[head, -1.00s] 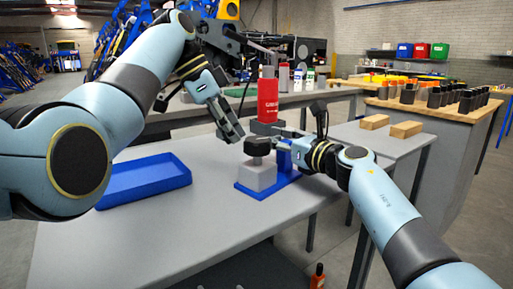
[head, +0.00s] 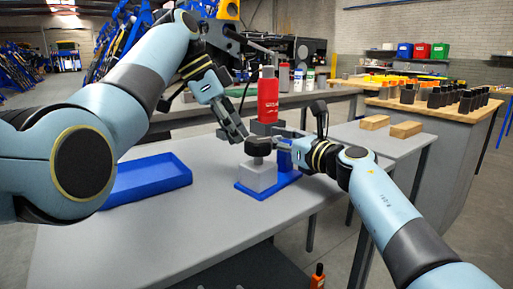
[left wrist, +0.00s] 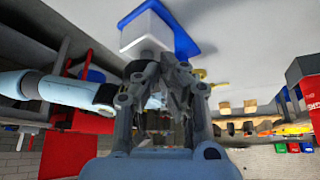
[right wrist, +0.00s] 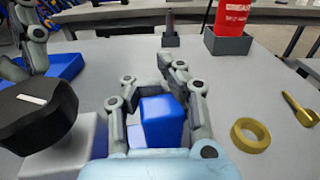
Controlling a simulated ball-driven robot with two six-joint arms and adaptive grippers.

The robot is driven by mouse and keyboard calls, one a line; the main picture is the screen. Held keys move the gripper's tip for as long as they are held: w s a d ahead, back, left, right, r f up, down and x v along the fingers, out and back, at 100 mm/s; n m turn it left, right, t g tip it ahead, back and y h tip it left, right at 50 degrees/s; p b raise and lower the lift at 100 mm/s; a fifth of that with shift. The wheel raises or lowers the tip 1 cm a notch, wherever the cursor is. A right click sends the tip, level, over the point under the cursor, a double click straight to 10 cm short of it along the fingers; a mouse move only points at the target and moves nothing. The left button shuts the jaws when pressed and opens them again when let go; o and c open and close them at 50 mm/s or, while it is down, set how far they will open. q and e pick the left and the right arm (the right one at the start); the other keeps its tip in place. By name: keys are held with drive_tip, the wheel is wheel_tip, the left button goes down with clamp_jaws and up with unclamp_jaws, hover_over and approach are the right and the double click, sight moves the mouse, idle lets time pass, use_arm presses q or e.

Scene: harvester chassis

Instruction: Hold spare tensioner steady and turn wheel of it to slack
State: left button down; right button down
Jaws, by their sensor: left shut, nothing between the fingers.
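The spare tensioner stands on the grey table, with a blue base (head: 252,190), a pale grey block (head: 258,176) and a black wheel (head: 258,147) on top. In the right wrist view the wheel (right wrist: 38,112) carries a white mark. My left gripper (head: 239,135) is shut and empty, pointing down just left of and above the wheel; contact cannot be told. My right gripper (right wrist: 172,72) has its fingers around the tensioner's blue upright (right wrist: 162,122). Whether they press on it is unclear.
A blue tray (head: 150,182) lies to the left on the table. A red bottle (head: 267,97) stands in a dark holder behind the tensioner. A gold ring (right wrist: 251,136) and a gold tool (right wrist: 299,109) lie right of my right gripper. Wooden blocks (head: 405,129) lie at the right.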

use_arm(q)
drive_tip(key=shift+s+d, duration=0.15)
drive_tip(key=shift+s, duration=0.2)
drive_tip(key=shift+s+f, duration=0.15)
drive_tip(key=shift+s, duration=1)
drive_tip(key=shift+s+d, duration=0.1)
drive_tip(key=shift+s, duration=0.05)
drive_tip(key=shift+s+a, duration=0.1)
drive_tip(key=shift+a, duration=0.25)
idle(0.3)
